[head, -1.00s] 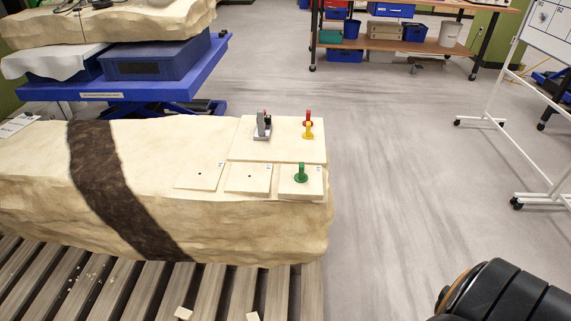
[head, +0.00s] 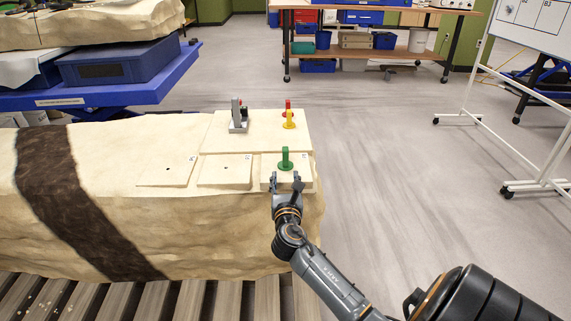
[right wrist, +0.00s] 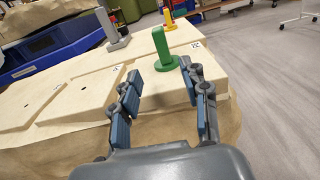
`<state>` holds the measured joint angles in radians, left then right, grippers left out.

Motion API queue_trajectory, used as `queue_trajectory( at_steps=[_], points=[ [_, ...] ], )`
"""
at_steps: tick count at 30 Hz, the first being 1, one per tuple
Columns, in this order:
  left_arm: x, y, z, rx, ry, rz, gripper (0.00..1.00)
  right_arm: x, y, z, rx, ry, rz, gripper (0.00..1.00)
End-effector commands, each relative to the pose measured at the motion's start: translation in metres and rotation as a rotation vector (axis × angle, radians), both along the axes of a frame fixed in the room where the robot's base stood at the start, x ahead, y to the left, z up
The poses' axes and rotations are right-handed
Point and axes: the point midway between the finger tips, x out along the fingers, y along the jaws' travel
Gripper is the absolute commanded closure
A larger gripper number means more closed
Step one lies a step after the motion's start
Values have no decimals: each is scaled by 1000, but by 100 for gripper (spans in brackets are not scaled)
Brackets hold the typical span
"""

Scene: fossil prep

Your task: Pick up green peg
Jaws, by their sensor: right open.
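The green peg (head: 285,159) stands upright on a cream square plate at the right end of the rock block. It also stands in the right wrist view (right wrist: 164,50), just beyond the fingertips and between their lines. My right gripper (head: 286,183) is open and empty, on the near side of the peg, with its fingers pointing toward it. In the right wrist view the gripper (right wrist: 160,82) shows its two fingers spread apart, not touching the peg as far as I can tell. My left gripper is not in view.
A red peg (head: 288,104) and a yellow peg (head: 289,120) stand behind the green one. A grey upright fixture (head: 238,118) stands to their left. Two flat plates with holes, one of them (head: 225,171), lie left of the green peg. Floor right of the block is clear.

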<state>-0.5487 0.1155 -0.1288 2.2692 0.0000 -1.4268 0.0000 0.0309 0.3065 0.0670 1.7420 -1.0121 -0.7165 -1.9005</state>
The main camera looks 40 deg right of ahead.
Motion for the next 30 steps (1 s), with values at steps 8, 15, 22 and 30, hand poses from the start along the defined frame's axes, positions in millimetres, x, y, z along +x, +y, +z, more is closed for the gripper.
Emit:
queue_trajectory(
  at_steps=[8, 15, 22, 30],
  points=[
    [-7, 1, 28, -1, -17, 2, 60, 33, -28, -1, 2, -1, 0, 55],
    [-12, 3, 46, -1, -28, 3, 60, 47, -44, 2, 4, -2, 0, 55],
    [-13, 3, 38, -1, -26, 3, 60, 69, -65, 3, 4, 0, 1, 55],
    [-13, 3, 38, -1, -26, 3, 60, 72, -67, 5, 4, 0, 2, 55]
  ],
)
